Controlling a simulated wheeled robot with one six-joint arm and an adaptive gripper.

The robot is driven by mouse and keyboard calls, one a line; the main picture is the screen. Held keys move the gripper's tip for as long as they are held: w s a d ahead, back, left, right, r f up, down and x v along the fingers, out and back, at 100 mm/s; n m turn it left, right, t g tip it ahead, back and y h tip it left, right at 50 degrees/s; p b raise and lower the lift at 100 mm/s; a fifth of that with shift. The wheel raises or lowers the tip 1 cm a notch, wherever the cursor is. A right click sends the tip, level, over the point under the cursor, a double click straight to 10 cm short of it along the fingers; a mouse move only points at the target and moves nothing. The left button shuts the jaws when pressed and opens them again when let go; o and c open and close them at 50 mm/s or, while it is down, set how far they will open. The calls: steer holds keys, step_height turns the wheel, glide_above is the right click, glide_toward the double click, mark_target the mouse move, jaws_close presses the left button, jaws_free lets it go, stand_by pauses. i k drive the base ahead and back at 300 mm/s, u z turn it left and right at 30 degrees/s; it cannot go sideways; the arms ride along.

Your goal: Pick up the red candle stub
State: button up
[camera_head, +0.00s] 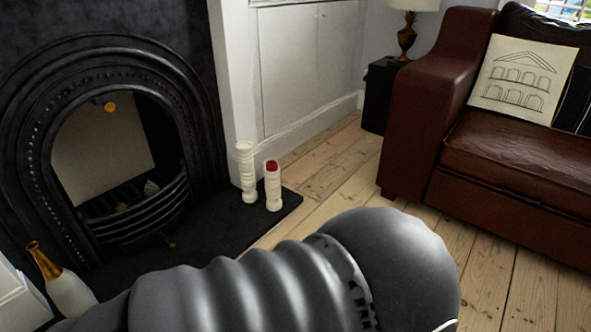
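The red candle stub (271,165) sits at the top of a white ridged candle holder (273,190). Only its small red top shows above the rim. The holder stands upright on the dark hearth slab (225,222), near its right end. My grey arm crosses the bottom of the picture, in front of the hearth's near side. My gripper is not in view, so its place relative to the stub cannot be told.
A taller white holder (246,168) stands close behind and left of the stub's holder. A black fireplace (40,150) rises at left, with a white bottle with a golden neck (68,292) near it. A brown leather sofa (500,190) stands at right. Floorboards between are bare.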

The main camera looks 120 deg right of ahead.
mark_target(271, 165)
steer(key=z, duration=5.05)
steer(key=i, duration=2)
steer(key=u, duration=3.35)
